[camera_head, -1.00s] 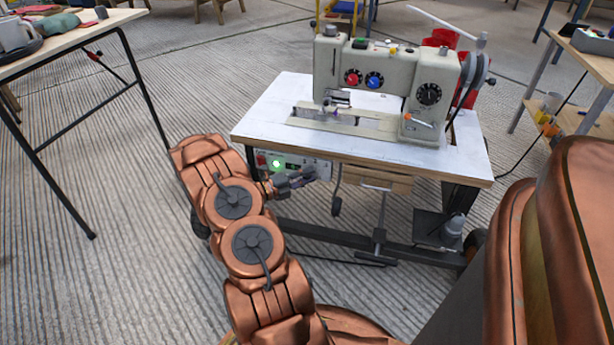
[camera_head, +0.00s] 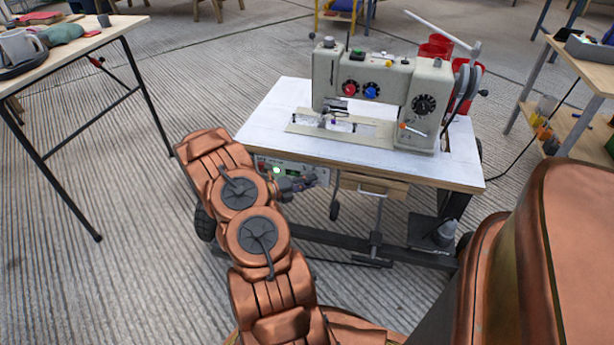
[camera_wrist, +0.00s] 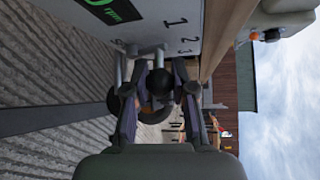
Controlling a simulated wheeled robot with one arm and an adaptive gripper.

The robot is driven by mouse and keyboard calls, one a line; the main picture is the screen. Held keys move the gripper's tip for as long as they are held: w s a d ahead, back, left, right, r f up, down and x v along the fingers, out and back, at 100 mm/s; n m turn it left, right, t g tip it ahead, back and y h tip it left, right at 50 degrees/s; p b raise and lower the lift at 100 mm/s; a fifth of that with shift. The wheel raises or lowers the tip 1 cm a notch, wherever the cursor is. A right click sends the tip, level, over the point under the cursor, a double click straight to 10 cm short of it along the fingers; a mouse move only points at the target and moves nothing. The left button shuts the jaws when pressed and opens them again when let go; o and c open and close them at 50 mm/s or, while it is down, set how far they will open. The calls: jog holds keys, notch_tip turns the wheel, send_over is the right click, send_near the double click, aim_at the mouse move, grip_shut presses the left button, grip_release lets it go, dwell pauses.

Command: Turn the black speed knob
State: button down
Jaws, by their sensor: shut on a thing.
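The black speed knob (camera_wrist: 160,82) is a dark round knob in the middle of the wrist view, in front of the pale control panel (camera_wrist: 150,22). My gripper (camera_wrist: 158,88) is shut on it, with one finger on each side. The panel has a green rpm display and the marks 1, 2 and 3 near the knob. In the head view my gripper (camera_head: 308,182) is at the panel under the front edge of the sewing table (camera_head: 268,122). The knob cannot be made out there, and my arm covers part of the panel.
A sewing machine (camera_head: 420,108) stands on the table. The table's frame and a pedal (camera_head: 433,228) are below it. Another table (camera_head: 90,42) with a mug stands at the left, and a shelf (camera_head: 573,122) at the right. Ribbed floor lies open between the left table and my arm.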

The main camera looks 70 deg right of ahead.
jog(key=shift+s+r+m+t+y+p, duration=0.15)
jog(key=shift+s+m+t+y+p, duration=0.25)
jog(key=shift+m+t+p, duration=0.3)
jog(key=shift+s+p, duration=0.1)
jog(key=shift+p, duration=0.2)
jog(key=c, duration=0.9)
grip_release()
jog(key=shift+c, duration=0.2)
jog(key=v, duration=1.2)
jog(key=shift+r, duration=0.2)
jog(key=shift+d, duration=0.1)
